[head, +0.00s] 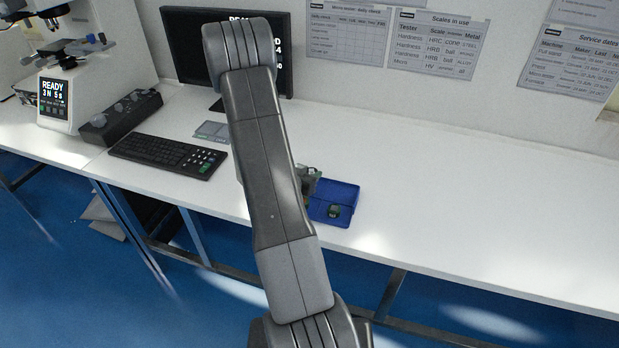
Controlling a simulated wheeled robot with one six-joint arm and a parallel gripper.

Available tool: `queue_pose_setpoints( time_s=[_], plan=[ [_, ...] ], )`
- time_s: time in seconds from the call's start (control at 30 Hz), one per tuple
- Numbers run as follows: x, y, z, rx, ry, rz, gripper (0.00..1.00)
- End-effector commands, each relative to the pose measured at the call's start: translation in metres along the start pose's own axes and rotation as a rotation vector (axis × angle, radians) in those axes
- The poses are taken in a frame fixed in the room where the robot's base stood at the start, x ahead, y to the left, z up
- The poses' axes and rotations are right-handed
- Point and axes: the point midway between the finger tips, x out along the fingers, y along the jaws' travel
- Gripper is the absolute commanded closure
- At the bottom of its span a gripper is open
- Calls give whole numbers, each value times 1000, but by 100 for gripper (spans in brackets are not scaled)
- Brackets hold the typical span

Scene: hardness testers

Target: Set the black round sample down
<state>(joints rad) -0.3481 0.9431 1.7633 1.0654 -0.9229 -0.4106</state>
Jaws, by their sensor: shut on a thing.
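My arm rises through the middle of the head view and hides most of what lies behind it. Only a small grey part of what looks like my gripper (308,182) shows past the arm's right edge, low over the table beside a blue tray. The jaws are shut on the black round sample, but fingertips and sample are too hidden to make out. The blue tray (347,191) lies near the table's front edge, right of my arm. A small dark piece with a green patch (333,211) is in the tray's front part.
The white table (470,200) is clear to the right. On the left are a keyboard (168,155), a dark control box (120,117) and a tester with a lit READY screen (54,98). A monitor (180,50) stands behind my arm. A flat grey-green item (212,130) lies near the keyboard.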

Motion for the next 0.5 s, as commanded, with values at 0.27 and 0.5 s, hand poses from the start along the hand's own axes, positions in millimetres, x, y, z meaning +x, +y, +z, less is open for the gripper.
queue_pose_setpoints(
  time_s=[0.27, 0.5],
  plan=[
    [6, 0, 15, 1, 1, -1, 93],
    [7, 0, 16, 1, 0, 0, 93]
  ],
)
